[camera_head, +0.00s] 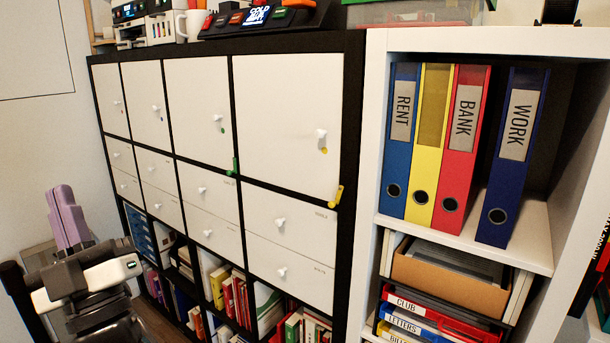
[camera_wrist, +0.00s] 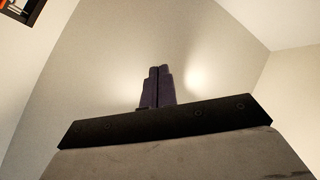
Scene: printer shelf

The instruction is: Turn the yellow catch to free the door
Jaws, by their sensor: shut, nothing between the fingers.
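The yellow catch (camera_head: 335,195) is a small lever on the dark frame at the lower right corner of the large white door (camera_head: 275,110). Its upper end leans right. The door is closed and has a white knob (camera_head: 321,133) with a yellow dot below it. A green catch (camera_head: 233,167) sits by the neighbouring door. My gripper (camera_head: 62,192) has purple fingers and is at the lower left in the head view, far from the catch, pointing up. In the wrist view the fingers (camera_wrist: 158,86) are together, with nothing between them, against a bare wall.
White drawers (camera_head: 290,245) with knobs are below the door, with books in open cubbies beneath. A white shelf (camera_head: 465,238) with binders stands to the right. A label-bearing device (camera_head: 262,18) and a white mug (camera_head: 190,24) are on top of the cabinet.

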